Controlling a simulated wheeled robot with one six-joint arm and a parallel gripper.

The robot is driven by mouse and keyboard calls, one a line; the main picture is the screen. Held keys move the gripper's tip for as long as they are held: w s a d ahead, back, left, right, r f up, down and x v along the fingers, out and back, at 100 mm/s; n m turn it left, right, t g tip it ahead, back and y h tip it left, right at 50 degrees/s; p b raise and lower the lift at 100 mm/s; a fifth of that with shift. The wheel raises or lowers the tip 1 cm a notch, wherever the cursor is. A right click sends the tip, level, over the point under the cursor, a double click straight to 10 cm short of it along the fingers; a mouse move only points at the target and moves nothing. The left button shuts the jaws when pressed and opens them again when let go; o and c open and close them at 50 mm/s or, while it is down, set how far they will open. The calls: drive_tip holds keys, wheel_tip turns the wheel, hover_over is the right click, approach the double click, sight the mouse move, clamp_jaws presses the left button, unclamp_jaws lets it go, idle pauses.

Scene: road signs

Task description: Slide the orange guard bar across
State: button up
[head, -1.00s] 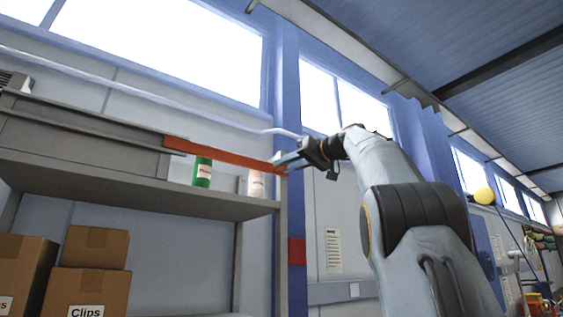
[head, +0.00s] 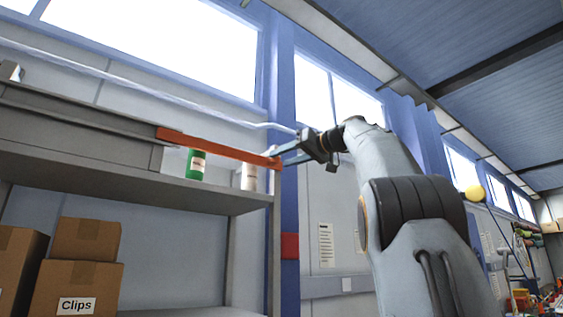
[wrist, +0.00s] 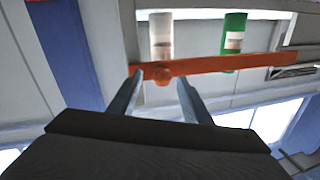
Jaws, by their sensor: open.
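The orange guard bar (head: 215,147) runs across the front of the upper shelf in the head view, from a grey rail at left to the shelf post at right. My gripper (head: 279,156) is at the bar's right end in the head view. Whether a finger touches the knob or bar I cannot tell.
A green bottle (head: 196,164) and a white bottle (head: 249,177) stand on the shelf (head: 130,184) behind the bar. Cardboard boxes (head: 85,240) sit below at left. A blue pillar (head: 289,210) stands right of the shelf.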

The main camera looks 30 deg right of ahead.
drive_tip(key=b+v, duration=0.2)
drive_tip(key=v, duration=0.4)
drive_tip(key=shift+d, duration=0.1)
idle(0.4)
